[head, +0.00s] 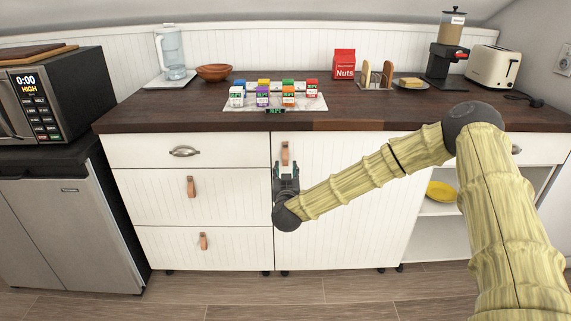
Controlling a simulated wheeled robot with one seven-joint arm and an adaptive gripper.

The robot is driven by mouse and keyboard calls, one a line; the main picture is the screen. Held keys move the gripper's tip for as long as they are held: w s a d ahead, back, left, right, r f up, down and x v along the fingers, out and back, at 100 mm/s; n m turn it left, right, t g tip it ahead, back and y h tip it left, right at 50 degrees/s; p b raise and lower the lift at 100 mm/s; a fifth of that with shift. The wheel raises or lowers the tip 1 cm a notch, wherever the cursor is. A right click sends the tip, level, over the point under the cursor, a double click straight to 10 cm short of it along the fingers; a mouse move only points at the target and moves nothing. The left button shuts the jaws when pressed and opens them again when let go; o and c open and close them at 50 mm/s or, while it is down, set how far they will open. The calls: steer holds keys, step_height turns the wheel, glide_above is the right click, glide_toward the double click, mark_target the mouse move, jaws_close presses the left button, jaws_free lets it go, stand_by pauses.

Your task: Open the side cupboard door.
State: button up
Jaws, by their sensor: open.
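The white cupboard door (345,225) is the tall panelled front right of the drawers, under the dark wooden counter. It appears closed, flush with the cabinet. Its brown leather pull (285,153) is near the door's upper left corner. My gripper (286,166) is open, pointing up the door, with its fingertips at the lower part of the pull. I cannot tell whether the fingers touch the pull or stand just in front of it. My arm crosses the door's right part and hides some of it.
Drawers (190,190) are left of the door. Open shelves with a yellow bowl (440,191) are at the right. A spice mat (240,105), a nuts box (343,64) and a toaster (493,66) stand on the counter (200,115). The wooden floor (250,300) in front is clear.

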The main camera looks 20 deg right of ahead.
mark_target(285, 162)
steer(key=shift+x, duration=3)
steer(key=shift+f, duration=0.1)
steer(key=shift+c, duration=0.2)
jaws_close()
